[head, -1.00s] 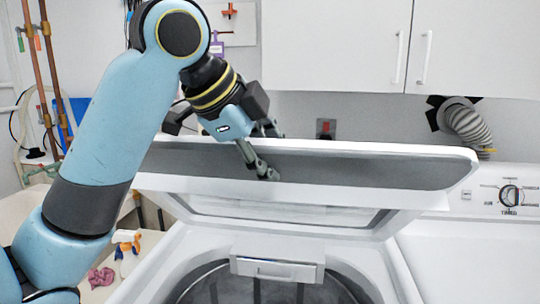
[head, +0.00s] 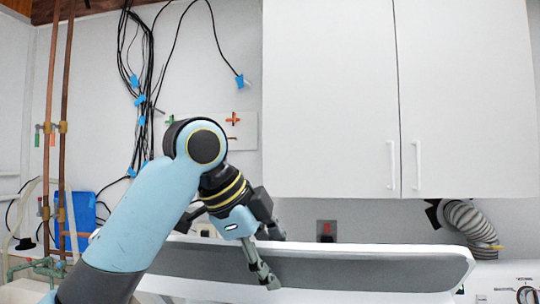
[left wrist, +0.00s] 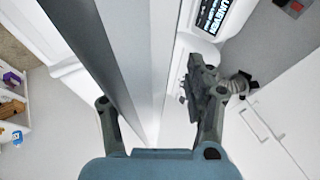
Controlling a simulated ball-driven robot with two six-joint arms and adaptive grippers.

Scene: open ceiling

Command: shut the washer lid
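The washer lid (head: 360,270) stands raised in the head view, its grey front strip facing me and its white rim around it. Its lower part and the washer's opening fall below the picture. My left gripper (head: 268,264) is at the lid's left half, with one finger in front of the grey strip. In the left wrist view the lid (left wrist: 145,45) runs lengthwise between the two spread fingers of my left gripper (left wrist: 150,105). The fingers are apart; contact with the lid is hard to tell. My right gripper is not in view.
White wall cabinets (head: 330,100) hang above and behind the lid. Cables (head: 145,80) and copper pipes (head: 62,130) run along the wall at the left.

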